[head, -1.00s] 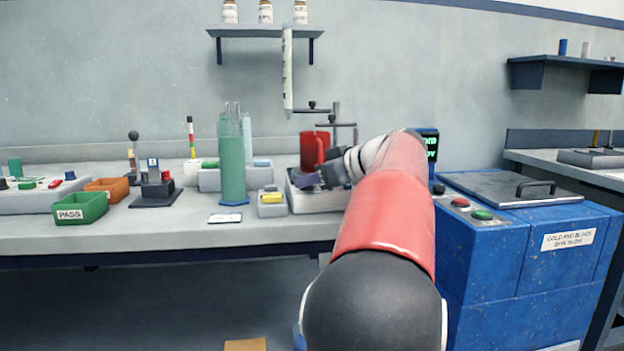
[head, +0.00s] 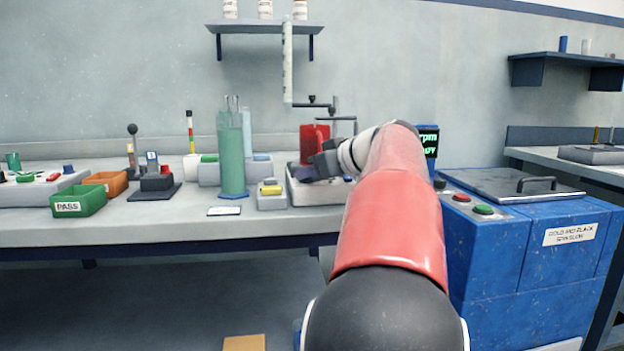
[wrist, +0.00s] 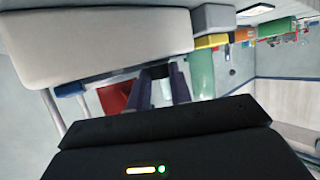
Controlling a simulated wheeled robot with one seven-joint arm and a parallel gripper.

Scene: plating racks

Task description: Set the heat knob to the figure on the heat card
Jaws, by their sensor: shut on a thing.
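The pale heater box (head: 322,195) stands on the bench with a red vessel (head: 308,137) at its back. My gripper (wrist: 162,75) has its dark purple fingers at the edge of the heater box (wrist: 100,40). They are closed on a small grey part there, which I take to be the heat knob (wrist: 159,71); the fingers hide most of it, and its setting cannot be read. In the head view my gripper (head: 312,172) covers this spot. A white card (head: 223,211) lies flat on the bench to the left; its writing is too small to read.
A small box with a yellow top (head: 271,190) stands just left of the heater. A green cylinder (head: 232,155) is further left, and a stand rod (head: 335,122) rises behind. A blue machine (head: 520,240) stands right of my arm.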

